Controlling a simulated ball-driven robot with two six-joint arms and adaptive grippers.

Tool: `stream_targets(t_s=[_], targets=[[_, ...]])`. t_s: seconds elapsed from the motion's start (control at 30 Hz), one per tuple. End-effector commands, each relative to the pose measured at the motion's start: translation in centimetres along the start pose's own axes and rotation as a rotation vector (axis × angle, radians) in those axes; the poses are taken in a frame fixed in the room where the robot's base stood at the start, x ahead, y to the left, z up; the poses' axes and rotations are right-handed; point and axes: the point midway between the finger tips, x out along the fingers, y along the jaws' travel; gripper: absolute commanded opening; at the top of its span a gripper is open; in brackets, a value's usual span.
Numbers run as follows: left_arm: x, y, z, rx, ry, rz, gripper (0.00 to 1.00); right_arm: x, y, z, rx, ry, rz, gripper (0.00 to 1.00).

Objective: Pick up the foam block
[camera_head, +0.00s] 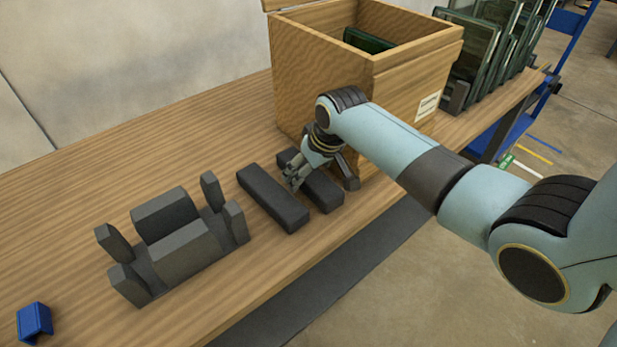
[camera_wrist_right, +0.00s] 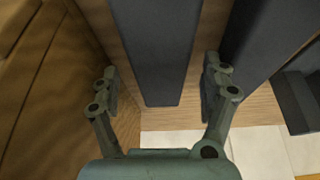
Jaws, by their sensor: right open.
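Two long dark grey foam blocks lie side by side on the wooden table. The nearer-to-box block (camera_head: 322,190) is partly hidden under my right gripper (camera_head: 294,182) in the head view. The other block (camera_head: 272,198) lies just to its left. In the right wrist view my right gripper (camera_wrist_right: 160,92) is open, with its fingers on either side of one block (camera_wrist_right: 155,50) and gaps beside it. The second block (camera_wrist_right: 268,38) is outside the right finger. My left gripper is not in view.
A wooden box (camera_head: 420,72) with green panels inside stands right behind the blocks; its side shows in the right wrist view (camera_wrist_right: 35,75). A dark grey fixture (camera_head: 180,250) sits to the left. A small blue piece (camera_head: 35,322) lies at the front left. Glass panels (camera_head: 475,50) stand behind the box.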

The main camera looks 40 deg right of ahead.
Motion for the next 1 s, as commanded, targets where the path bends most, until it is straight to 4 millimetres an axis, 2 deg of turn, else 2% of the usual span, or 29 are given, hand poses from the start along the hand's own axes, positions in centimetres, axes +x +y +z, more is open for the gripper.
stream_targets(t_s=[0.1,0.33,0.7,1.0], targets=[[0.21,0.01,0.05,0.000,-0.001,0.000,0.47,0.99,-0.06,0.02,0.000,0.000,-0.001,0.80],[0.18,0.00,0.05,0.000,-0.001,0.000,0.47,1.04,-0.03,0.02,-0.001,0.000,0.000,0.79],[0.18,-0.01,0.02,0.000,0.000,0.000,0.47,1.02,-0.02,0.04,-0.001,0.000,0.000,0.30],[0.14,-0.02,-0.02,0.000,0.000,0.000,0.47,0.83,0.00,-0.06,-0.001,0.000,0.000,0.29]])
